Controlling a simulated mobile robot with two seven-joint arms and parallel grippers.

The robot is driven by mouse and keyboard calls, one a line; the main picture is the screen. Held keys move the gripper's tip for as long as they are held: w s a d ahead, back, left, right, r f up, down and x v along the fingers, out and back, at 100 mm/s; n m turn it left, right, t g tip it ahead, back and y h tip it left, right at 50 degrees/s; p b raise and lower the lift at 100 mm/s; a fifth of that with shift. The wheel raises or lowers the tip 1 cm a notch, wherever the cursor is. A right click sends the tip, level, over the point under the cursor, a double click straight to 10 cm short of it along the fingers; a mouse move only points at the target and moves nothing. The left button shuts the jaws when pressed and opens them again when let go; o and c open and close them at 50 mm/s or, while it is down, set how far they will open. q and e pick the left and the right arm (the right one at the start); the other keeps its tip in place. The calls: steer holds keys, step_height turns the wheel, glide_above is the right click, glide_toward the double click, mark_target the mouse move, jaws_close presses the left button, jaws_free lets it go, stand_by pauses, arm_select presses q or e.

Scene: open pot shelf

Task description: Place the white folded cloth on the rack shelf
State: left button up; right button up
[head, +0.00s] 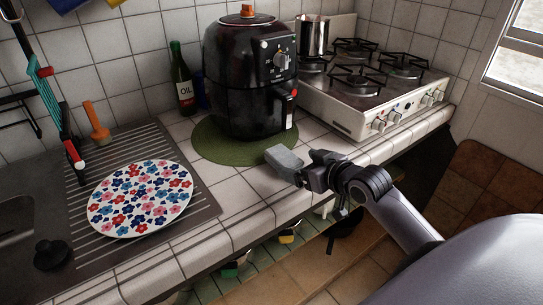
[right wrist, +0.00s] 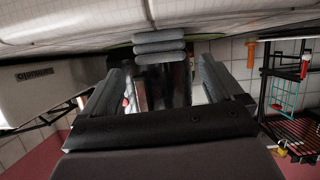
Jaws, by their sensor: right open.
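The folded cloth (head: 284,159) looks light grey and lies at the counter's front edge, just in front of the green mat. In the right wrist view the cloth (right wrist: 158,48) shows as several stacked layers beyond and between the fingers. My right gripper (head: 302,172) is open right beside the cloth; I cannot tell whether it touches. Its two fingers stand apart in the right wrist view (right wrist: 162,75). A black rack with teal and red parts (head: 42,90) stands at the far left, partly cut off; I cannot tell whether it is the rack shelf. My left gripper is out of view.
A black air fryer (head: 250,75) stands on the green mat (head: 213,148), with an oil bottle (head: 183,80) beside it. A stove (head: 365,85) holds a metal pot (head: 312,36). A flowered plate (head: 140,198) lies on the drainboard. Items show below the counter edge.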

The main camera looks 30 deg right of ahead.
mark_target(285, 156)
steer(key=shift+w+d+f+m, duration=0.1)
steer(key=shift+w+f+m, duration=0.05)
steer(key=shift+w+m, duration=0.25)
steer(key=shift+r+p+x, duration=0.2)
steer(key=shift+p+x, duration=0.05)
steer(key=shift+x, duration=1.35)
steer(key=shift+r+p+x, duration=0.2)
steer(key=shift+p+x, duration=0.05)
steer(key=shift+x, duration=1.35)
steer(key=shift+w, duration=0.15)
steer(key=shift+c, duration=0.3)
steer(key=c, duration=1.1)
steer(key=shift+r, duration=0.1)
